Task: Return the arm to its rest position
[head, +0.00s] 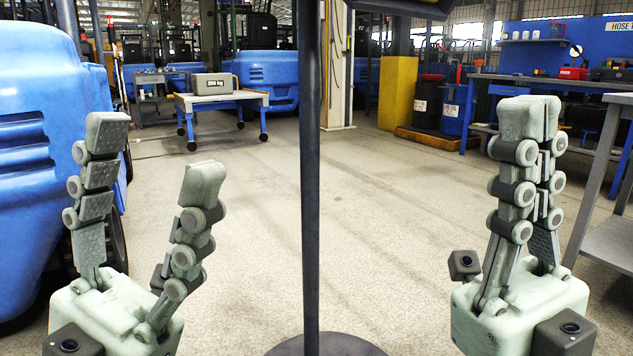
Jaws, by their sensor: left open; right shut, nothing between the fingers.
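My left gripper (155,157) stands upright at the left of the head view. Its two fingers are spread well apart with nothing between them. My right gripper (530,120) stands upright at the right, its fingers pressed together and empty. Both point upward and touch nothing that I can see. My arms behind the grippers are hidden below the picture's lower edge. A dark upright pole (311,190) on a round base (325,346) stands between the grippers, apart from both. A dark horizontal bar (400,7) crosses the top edge; its full shape is cut off.
A grey block marked 250 kg (213,84) sits on a blue-legged cart (222,102) at the back. Blue vehicles (50,150) are at left. A grey table (612,240) stands close at right, a blue workbench (560,82) behind. The middle floor is clear.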

